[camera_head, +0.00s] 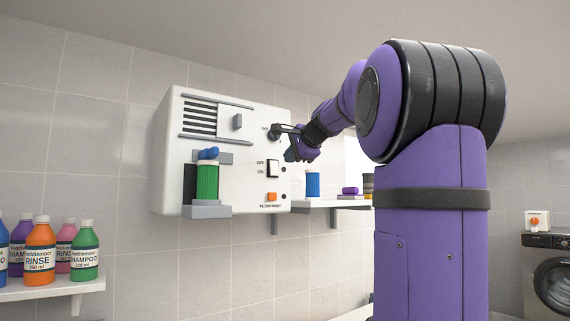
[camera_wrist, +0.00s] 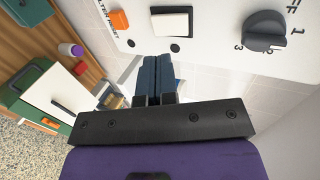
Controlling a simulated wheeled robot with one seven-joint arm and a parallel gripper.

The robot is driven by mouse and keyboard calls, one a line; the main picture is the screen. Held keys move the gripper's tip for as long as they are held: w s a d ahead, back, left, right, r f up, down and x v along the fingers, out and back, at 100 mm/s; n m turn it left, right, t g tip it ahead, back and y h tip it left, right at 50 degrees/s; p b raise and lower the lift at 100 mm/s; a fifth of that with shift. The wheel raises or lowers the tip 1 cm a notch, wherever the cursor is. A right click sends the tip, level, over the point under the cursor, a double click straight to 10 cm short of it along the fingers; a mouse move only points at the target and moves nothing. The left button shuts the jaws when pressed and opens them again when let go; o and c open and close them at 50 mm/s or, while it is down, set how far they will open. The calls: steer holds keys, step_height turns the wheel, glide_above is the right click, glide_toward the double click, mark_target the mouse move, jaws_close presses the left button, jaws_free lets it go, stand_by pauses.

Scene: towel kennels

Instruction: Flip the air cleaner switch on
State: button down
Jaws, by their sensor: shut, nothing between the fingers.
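The air cleaner is a white box (camera_head: 228,190) on the tiled wall. Its white rocker switch (camera_head: 273,169) sits in a dark frame, with OFF printed beside its upper end and ON beside its lower end. Which end is pressed in, I cannot tell. The rocker also shows at the top of the wrist view (camera_wrist: 172,22). My gripper (camera_head: 289,156) is in front of the panel, just above and right of the rocker. In the wrist view, its blue fingers (camera_wrist: 158,62) are shut together and empty, with their tips near the rocker's edge, seemingly apart from it.
A dark dial (camera_wrist: 265,31) is above the rocker on the panel, close to my gripper in the head view. An orange filter reset button (camera_head: 271,197) is below. A green cylinder (camera_head: 207,184) stands on the panel's left ledge. A shelf (camera_head: 325,203) with a blue bottle lies right.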

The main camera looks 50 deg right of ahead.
steer(key=v, duration=0.7)
